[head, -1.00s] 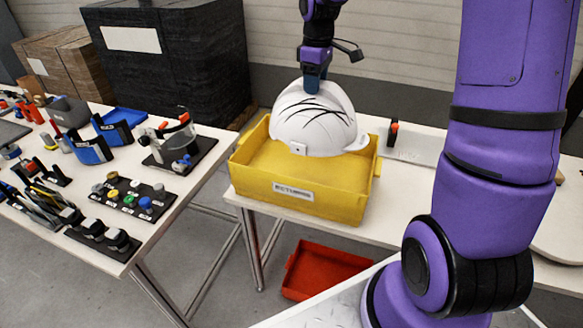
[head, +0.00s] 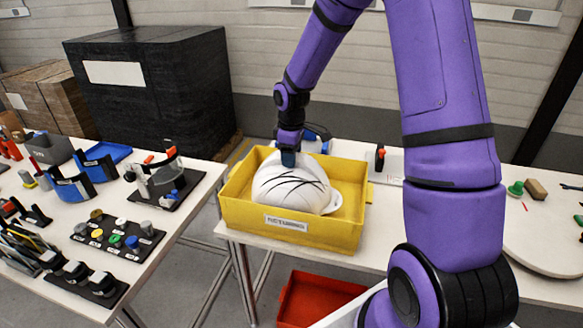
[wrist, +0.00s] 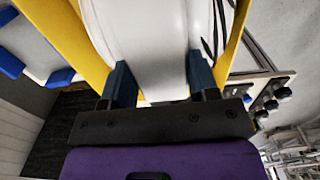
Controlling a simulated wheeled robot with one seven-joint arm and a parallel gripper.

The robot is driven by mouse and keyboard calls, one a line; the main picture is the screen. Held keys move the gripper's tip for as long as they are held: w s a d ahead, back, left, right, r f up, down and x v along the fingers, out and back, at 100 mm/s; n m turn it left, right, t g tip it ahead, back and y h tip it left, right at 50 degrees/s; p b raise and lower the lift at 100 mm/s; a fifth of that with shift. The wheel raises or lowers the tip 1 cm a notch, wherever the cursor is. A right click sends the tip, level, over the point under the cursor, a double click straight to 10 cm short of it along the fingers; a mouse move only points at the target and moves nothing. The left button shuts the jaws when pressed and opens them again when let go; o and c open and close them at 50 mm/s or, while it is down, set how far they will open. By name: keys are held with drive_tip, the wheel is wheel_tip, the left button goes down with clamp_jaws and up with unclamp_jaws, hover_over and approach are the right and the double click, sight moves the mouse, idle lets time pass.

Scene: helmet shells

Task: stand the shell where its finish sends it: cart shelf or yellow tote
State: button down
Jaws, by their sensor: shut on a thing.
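The white helmet shell (head: 291,187) has black crack-like lines across its face. It sits down inside the yellow tote (head: 345,235), which is labelled "RETURNS". I cannot tell whether it touches the tote floor. My gripper (head: 289,158) points down from above and is shut on the top of the shell. In the wrist view the white shell (wrist: 150,35) fills the space between the two blue fingers (wrist: 160,85), with the yellow tote wall (wrist: 75,40) beside it. The shell's underside is hidden. The cart shelf cannot be made out for certain.
A table at left (head: 190,205) holds a rack of coloured knobs (head: 118,238), blue holders and tools. A red bin (head: 312,300) lies below the tote's table. A small orange-topped part (head: 380,157) stands right of the tote. A black wrapped stack (head: 150,95) stands behind.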

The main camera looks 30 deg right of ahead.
drive_tip(key=shift+f, duration=2.3)
drive_tip(key=shift+c, duration=1.9)
unclamp_jaws()
